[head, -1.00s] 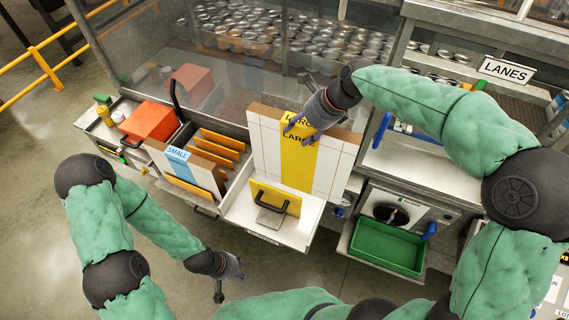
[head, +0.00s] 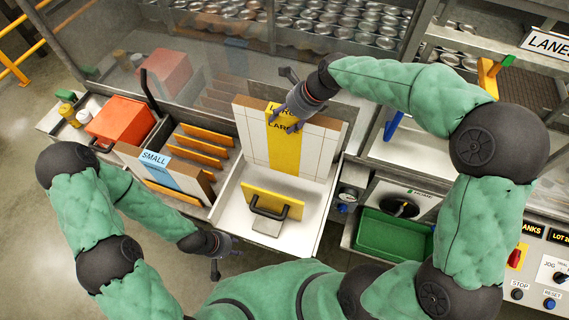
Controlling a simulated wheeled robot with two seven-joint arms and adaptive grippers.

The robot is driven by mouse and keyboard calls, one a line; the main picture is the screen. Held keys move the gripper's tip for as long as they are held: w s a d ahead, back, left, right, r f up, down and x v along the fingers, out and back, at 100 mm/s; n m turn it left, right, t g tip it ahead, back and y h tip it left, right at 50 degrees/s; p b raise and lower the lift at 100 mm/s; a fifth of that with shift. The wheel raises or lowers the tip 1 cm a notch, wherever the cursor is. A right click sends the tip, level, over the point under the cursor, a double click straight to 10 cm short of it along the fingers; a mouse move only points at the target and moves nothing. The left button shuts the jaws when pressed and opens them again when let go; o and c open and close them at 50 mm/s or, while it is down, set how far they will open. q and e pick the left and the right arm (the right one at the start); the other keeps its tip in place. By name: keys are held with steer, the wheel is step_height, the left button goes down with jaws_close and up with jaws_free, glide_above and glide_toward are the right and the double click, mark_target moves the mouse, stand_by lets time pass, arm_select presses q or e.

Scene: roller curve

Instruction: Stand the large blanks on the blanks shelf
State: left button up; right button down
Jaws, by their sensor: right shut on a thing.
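A large blank (head: 312,147), a white board with a yellow band marked LARGE and brown edges, stands upright at the back of the white blanks shelf (head: 302,235). A second LARGE label shows above the first, partly hidden by my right gripper. My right gripper (head: 285,120) reaches over the top edge and is shut on the board there; the exact contact is partly hidden. A yellow plate (head: 274,203) with a black handle stands in front of the board. My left gripper (head: 226,258) is open and empty, low in front of the shelf and apart from it.
An orange box (head: 122,121) sits further left. A green tray (head: 380,233) and a control panel (head: 535,270) are at the right. A clear screen rises behind, with many cans beyond.

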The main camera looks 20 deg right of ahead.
mark_target(308, 121)
steer(key=f, duration=0.4)
steer(key=shift+s, duration=0.2)
steer(key=shift+w+f, duration=0.1)
steer(key=shift+f, duration=2.5)
steer(key=shift+c, duration=2.1)
jaws_free()
steer(key=shift+d+r, duration=0.2)
steer(key=shift+r, duration=0.25)
steer(key=v, duration=1.1)
steer(key=shift+s+r, duration=0.1)
steer(key=shift+s, duration=0.15)
